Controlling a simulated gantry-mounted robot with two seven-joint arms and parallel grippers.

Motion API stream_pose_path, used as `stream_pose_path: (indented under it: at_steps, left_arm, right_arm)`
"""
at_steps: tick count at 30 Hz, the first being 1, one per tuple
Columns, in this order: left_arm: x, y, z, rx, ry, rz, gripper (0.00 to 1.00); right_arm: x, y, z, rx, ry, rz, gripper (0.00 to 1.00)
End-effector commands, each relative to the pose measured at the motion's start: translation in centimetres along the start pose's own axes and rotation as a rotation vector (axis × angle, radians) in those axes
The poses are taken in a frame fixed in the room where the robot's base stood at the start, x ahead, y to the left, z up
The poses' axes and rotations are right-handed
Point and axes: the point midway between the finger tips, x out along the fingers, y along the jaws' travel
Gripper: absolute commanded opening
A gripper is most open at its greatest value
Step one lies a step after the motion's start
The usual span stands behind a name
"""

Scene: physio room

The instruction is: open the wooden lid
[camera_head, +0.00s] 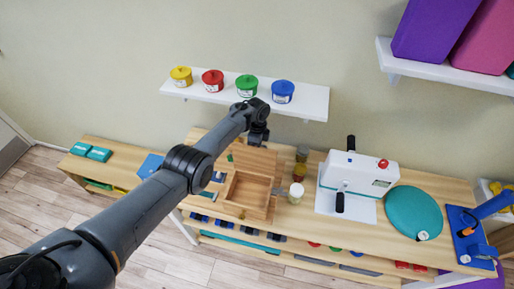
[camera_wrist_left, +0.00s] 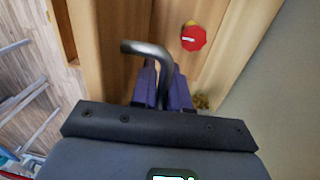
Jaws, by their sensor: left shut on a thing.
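The wooden box (camera_head: 247,210) stands on the long wooden bench, and its inside is visible from above. Its wooden lid (camera_head: 254,162) is raised and tilted up at the box's back side. My left gripper (camera_head: 258,138) is at the top of the lid, behind the box. In the left wrist view, its two dark blue fingers (camera_wrist_left: 165,72) are shut on a grey bent metal handle (camera_wrist_left: 143,48) in front of wooden panels. The handle's far end is hidden between the fingers. My right gripper is not in view.
A shelf (camera_head: 310,100) with several coloured pots is on the wall above. Jars (camera_head: 296,193) stand close to the box's right side, then a white machine (camera_head: 372,172) and a teal disc (camera_head: 412,212). A red piece (camera_wrist_left: 193,38) lies near the fingers in the wrist view.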

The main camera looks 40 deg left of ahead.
Motion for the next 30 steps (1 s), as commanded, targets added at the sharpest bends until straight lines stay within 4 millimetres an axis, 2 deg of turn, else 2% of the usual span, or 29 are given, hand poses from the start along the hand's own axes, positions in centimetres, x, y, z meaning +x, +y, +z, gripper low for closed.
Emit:
stream_pose_path:
  at_steps: [4, 5, 6, 20, 23, 29, 30]
  left_arm:
    - [0.2, 0.1, 0.1, 0.0, -0.002, 0.004, 0.0]
    - [0.2, 0.1, 0.1, 0.0, -0.002, 0.004, 0.18]
    - [0.2, 0.1, 0.1, 0.0, -0.002, 0.004, 0.2]
    - [-0.4, 0.1, 0.0, 0.0, 0.0, 0.001, 0.2]
    - [-1.3, 0.2, 0.0, 0.001, 0.0, 0.001, 0.2]
    - [-4.7, 0.5, 0.1, 0.0, -0.001, 0.0, 0.2]
    - [-4.8, 0.9, -1.0, 0.005, 0.0, 0.002, 0.2]
  right_arm:
    - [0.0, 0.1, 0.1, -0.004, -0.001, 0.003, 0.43]
    - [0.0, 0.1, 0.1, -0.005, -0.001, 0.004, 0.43]
    - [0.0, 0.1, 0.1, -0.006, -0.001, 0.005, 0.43]
    - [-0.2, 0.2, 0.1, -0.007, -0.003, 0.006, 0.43]
    - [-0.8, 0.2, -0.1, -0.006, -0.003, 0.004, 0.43]
    - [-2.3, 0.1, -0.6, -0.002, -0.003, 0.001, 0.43]
    - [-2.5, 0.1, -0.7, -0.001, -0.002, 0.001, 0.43]
